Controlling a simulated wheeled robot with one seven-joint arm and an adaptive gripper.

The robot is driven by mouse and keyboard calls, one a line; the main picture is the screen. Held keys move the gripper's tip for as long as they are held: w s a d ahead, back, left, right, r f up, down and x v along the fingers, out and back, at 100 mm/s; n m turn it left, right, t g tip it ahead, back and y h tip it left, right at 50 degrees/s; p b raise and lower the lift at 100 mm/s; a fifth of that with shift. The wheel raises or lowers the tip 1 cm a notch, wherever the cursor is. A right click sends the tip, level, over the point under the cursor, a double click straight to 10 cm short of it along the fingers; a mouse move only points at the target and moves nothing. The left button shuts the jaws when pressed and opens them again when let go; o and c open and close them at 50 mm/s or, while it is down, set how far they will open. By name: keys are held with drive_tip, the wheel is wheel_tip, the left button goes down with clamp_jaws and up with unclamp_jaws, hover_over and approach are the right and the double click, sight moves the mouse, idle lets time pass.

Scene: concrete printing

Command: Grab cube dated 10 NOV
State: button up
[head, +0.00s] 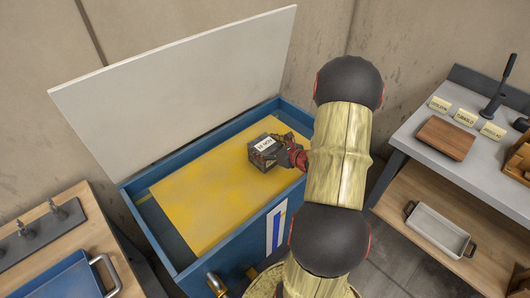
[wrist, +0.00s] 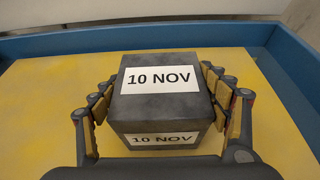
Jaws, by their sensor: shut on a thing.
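The dark grey cube (wrist: 164,99) has white labels reading 10 NOV on its top and near side in the wrist view. It also shows in the head view (head: 262,156), over the yellow floor of the open blue box. My gripper (wrist: 165,95) has its fingers pressed against the left and right sides of the cube. In the head view my gripper (head: 290,153) reaches in from the right. I cannot tell whether the cube rests on the yellow floor or is slightly above it.
The blue box (head: 160,232) has its pale lid (head: 180,85) raised at the back. A wooden table (head: 88,232) with a blue tray (head: 62,282) stands at left.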

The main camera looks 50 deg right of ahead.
drive_tip(key=shift+w+d+r, duration=0.1)
drive_tip(key=shift+r, duration=0.2)
